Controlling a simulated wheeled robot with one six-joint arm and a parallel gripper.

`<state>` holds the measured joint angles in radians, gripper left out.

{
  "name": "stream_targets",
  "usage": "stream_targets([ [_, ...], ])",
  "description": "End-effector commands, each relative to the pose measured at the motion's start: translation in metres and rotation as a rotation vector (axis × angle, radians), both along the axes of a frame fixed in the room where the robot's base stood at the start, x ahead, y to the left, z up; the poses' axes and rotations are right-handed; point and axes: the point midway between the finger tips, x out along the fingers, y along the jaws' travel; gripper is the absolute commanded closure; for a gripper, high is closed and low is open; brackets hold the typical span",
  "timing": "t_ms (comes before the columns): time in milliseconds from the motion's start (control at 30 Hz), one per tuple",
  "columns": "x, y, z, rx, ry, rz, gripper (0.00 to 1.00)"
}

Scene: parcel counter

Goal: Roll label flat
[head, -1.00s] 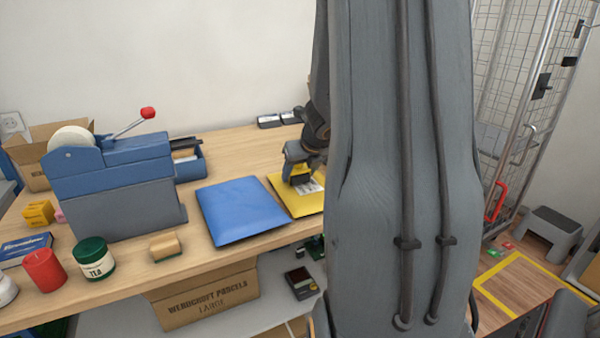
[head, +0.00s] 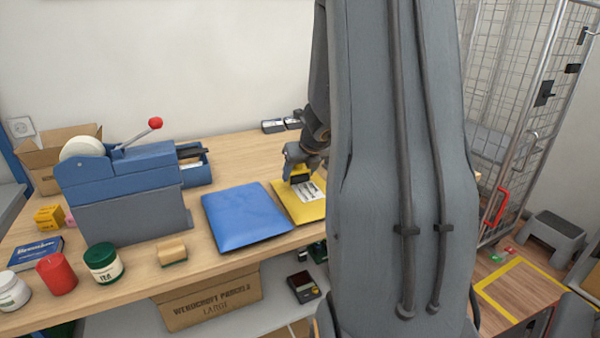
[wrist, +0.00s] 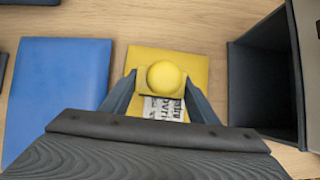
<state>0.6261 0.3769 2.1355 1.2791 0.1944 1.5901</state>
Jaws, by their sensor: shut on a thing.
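A yellow padded mailer (head: 312,212) lies on the wooden counter, partly hidden by my arm in the head view. A white printed label (head: 308,191) lies on it; whether its edges are flat cannot be told. My gripper (head: 298,160) is over the far part of the mailer, shut on a yellow tool with a round knob (wrist: 165,77). The tool sits at the far end of the label; whether it touches is unclear. In the wrist view the label (wrist: 163,108) shows between the fingers, its lower part hidden by my gripper's body.
A blue mailer (head: 245,218) lies just left of the yellow one. A blue tape dispenser (head: 125,190) with a red-tipped lever stands further left. A wooden-topped block (head: 172,250) sits near the front edge. A dark open box (wrist: 265,85) is close right in the wrist view.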

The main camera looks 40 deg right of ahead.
Motion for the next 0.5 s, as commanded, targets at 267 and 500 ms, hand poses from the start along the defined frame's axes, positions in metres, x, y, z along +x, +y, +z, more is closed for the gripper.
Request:
stream_targets([
  [267, 0.0, 0.0, 0.026, -0.002, -0.002, 0.0, 0.71],
  [500, 0.0, -0.001, 0.044, -0.001, -0.002, -0.001, 0.71],
])
